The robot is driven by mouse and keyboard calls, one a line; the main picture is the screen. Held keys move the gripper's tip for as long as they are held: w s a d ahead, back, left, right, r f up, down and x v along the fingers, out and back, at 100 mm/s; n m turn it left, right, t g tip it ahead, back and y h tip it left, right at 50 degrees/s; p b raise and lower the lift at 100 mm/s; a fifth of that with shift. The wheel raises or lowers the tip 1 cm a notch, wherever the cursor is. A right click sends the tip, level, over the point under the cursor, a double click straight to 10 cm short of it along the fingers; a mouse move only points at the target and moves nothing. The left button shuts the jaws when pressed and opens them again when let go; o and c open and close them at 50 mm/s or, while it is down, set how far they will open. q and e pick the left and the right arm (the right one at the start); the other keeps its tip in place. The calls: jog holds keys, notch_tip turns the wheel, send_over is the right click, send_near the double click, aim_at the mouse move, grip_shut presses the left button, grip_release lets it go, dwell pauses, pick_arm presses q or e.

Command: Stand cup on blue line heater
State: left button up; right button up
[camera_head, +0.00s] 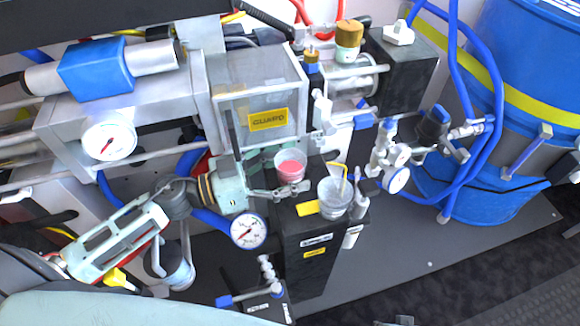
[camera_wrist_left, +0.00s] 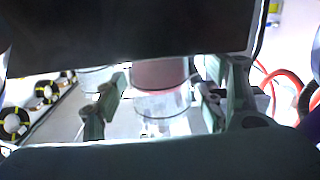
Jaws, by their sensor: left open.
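A clear cup with pink liquid (camera_head: 290,166) is at the back of the black box's top (camera_head: 301,226) in the head view. My left gripper (camera_head: 296,190) reaches in from the left, its open fingers close around the cup's lower part. In the left wrist view the pink cup (camera_wrist_left: 160,76) shows between the two fingers (camera_wrist_left: 160,107), with gaps on both sides; its top is hidden. The blue block (camera_head: 96,66) on the silver pipe at upper left looks like the blue line heater. My right gripper is not in view.
A second clear cup with a yellow stick (camera_head: 335,198) stands right of the pink cup. A guard box (camera_head: 262,92) rises behind it. Gauges (camera_head: 396,180) and valves stand at the right.

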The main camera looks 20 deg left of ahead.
pick_arm(q)
jog(key=shift+r, duration=0.1)
jog(key=p+v, duration=0.1)
jog(key=v, duration=1.1)
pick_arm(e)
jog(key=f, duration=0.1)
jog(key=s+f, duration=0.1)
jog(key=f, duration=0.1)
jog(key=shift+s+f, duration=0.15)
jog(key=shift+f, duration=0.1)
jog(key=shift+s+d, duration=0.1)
